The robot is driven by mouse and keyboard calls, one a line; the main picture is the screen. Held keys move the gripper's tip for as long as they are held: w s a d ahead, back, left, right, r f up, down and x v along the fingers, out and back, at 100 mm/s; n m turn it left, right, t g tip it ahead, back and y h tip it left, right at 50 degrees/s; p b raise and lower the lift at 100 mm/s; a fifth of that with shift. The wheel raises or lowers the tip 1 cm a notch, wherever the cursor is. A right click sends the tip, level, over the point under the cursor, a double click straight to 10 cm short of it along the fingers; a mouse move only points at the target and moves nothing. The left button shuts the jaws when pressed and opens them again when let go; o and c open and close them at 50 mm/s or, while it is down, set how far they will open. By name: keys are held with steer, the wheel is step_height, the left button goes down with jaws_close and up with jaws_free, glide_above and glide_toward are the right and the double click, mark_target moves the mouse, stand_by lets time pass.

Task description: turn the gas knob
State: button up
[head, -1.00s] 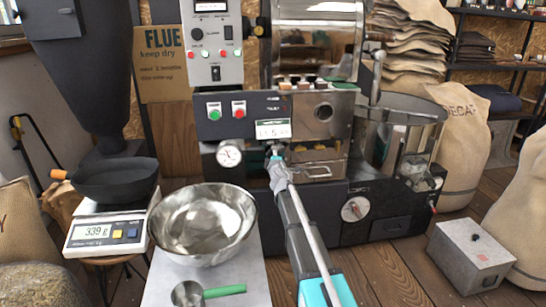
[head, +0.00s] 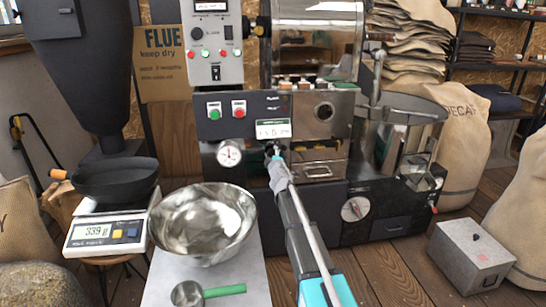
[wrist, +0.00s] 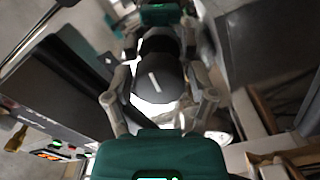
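The gas knob (wrist: 158,83) is black with a white line on its face, seen in the wrist view. The line leans slightly off upright. My gripper (wrist: 159,90) has its fingers apart, one to each side of the knob. A narrow gap seems to show beside the knob, and I see no clear contact. In the head view my gripper (head: 277,162) is at the lower front of the roaster (head: 256,103), beside the gauge, with a small dark part showing just above it. The knob cannot be made out clearly there.
A steel bowl (head: 205,222) and a green-handled scoop (head: 210,292) are on the front table, left of my arm. A scale (head: 107,232) with a black pan stands further left. A grey box (head: 469,257) is on the floor at right. Floor between arm and box is clear.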

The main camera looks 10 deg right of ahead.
steer(key=shift+o, duration=0.9)
steer(key=shift+s, duration=0.15)
steer(key=s, duration=1.1)
steer(key=shift+s, duration=0.4)
